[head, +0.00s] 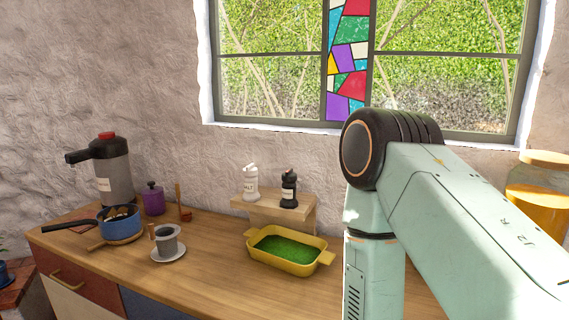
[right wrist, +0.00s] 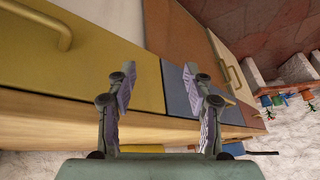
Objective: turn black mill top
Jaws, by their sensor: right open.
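The black mill (head: 288,188) stands upright on a small wooden riser at the back of the counter in the head view. A white mill (head: 250,182) with lettering on it stands to its left on the same riser (head: 272,209). My right arm fills the right of the head view, but its gripper is outside that picture. In the right wrist view my right gripper (right wrist: 158,84) is open and empty, with drawer fronts and the counter edge beyond it. The mills do not show in the wrist view. My left gripper is not in view.
A yellow dish (head: 250,255) with green contents sits in front of the riser. A cup on a saucer (head: 170,258), a blue pan (head: 122,228), a purple jar (head: 153,199) and a pump flask (head: 112,170) stand left. A large jar (head: 540,200) stands at right.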

